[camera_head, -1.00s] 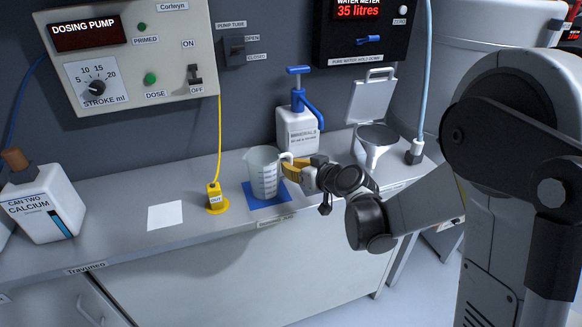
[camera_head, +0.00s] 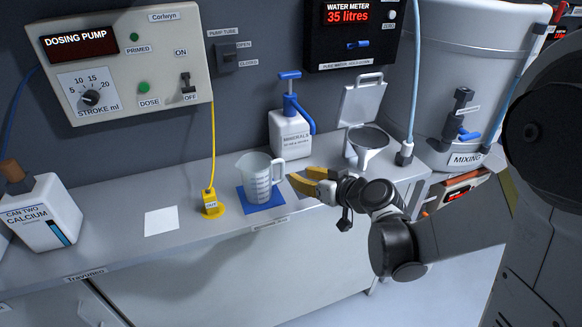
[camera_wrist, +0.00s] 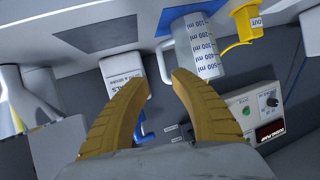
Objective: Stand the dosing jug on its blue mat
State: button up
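The dosing jug (camera_head: 259,178), clear with a pale handle and a printed scale, stands upright on the blue mat (camera_head: 247,203). In the wrist view the jug (camera_wrist: 199,45) shows ahead of the fingers with its scale marks, and a bit of the mat (camera_wrist: 180,16) shows beside it. My gripper (camera_head: 297,179) is open and empty, just right of the jug's handle and apart from it. In the wrist view the two yellow fingers (camera_wrist: 160,82) are spread with nothing between them.
The white minerals bottle (camera_head: 290,133) with a blue pump stands behind. A funnel (camera_head: 368,140) stands to the right. The yellow outlet (camera_head: 211,203) is close left of the mat.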

jog(key=s+d+r+m+g+h, duration=0.2)
jog(key=s+d, duration=0.3)
jog(key=s, duration=0.7)
jog(key=s+d+r+m+g+h, duration=0.2)
jog(key=s+d+h, duration=0.3)
jog(key=s, duration=0.7)
jog(key=shift+m+g, duration=0.3)
jog(key=shift+m, duration=0.3)
